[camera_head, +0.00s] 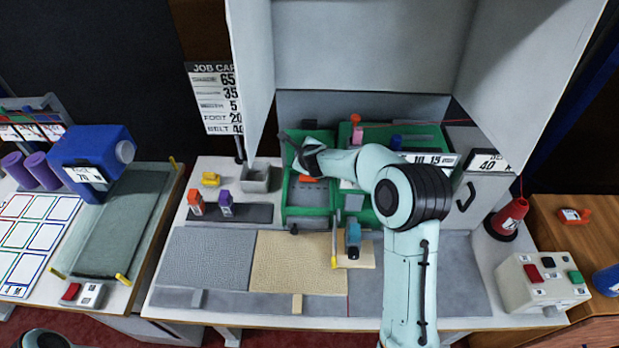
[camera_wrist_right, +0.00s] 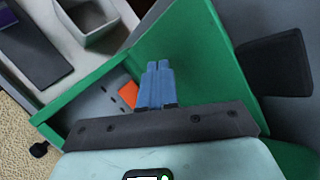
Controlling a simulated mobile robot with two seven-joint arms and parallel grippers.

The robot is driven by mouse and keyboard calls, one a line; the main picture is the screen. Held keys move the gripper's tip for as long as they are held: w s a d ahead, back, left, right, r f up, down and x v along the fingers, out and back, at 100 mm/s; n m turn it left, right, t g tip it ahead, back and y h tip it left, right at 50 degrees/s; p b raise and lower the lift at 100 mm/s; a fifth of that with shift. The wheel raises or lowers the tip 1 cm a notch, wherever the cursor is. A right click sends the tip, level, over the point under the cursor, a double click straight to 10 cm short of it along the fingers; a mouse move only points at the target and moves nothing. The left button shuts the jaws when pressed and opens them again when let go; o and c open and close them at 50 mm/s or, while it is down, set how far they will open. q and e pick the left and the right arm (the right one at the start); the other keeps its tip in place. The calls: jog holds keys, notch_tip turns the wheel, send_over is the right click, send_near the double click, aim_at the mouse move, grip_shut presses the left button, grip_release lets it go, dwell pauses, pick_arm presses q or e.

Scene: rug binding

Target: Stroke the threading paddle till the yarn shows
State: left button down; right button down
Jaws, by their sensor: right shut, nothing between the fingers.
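My right arm reaches across the green binding machine (camera_head: 325,222), with its gripper (camera_head: 300,155) over the machine's left part. In the right wrist view the blue fingers (camera_wrist_right: 157,68) are together and empty, in front of a green wall. A dark flat paddle-shaped piece (camera_wrist_right: 275,67) stands right of the fingertips, apart from them in the picture; I cannot tell for certain that it is the threading paddle. An orange piece (camera_wrist_right: 128,94) lies inside the green housing, partly behind the fingers. Red yarn (camera_head: 405,124) runs behind the machine; no yarn end is visible near the fingers. My left gripper is out of view.
A grey bin (camera_head: 262,178) and a dark tray (camera_head: 243,214) stand left of the machine. A red yarn cone (camera_head: 508,217) and a button box (camera_head: 543,282) are at right. Grey (camera_head: 207,257) and tan (camera_head: 285,265) rug pieces lie in front.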

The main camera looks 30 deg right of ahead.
jog(key=a+n, duration=0.1)
jog(key=w+a+r+n+y, duration=0.1)
jog(key=shift+n+t, duration=0.3)
jog(key=shift+t, duration=0.1)
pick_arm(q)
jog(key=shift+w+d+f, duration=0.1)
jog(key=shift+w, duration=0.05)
pick_arm(e)
jog(key=n+g+h, duration=0.3)
jog(key=n, duration=0.8)
send_over(310, 179)
jog(key=shift+r, duration=0.25)
jog(key=shift+f, duration=0.1)
